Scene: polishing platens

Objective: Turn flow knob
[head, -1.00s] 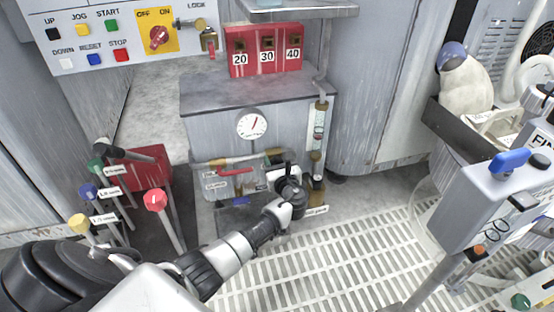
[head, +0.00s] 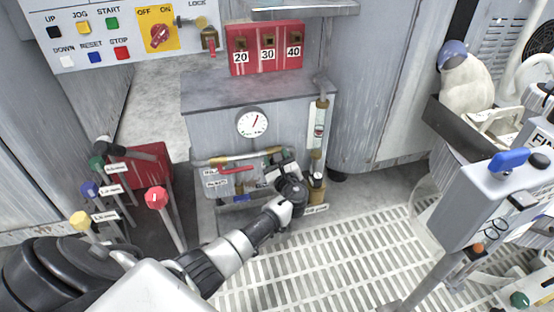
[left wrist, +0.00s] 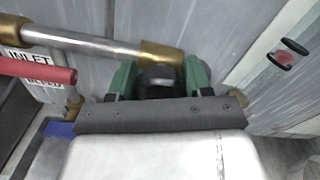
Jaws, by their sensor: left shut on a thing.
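I cannot read a label on the knob. A flow tube (head: 320,125) with a red float stands upright to its right. My right gripper is not in view.
A red lever (head: 237,169) lies left of the knob, and a blue handle (left wrist: 60,128) is below it. A round gauge (head: 252,122) is above. Several coloured-knob levers, one red (head: 156,198), stand at left. Floor grating (head: 330,245) is clear to the right.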

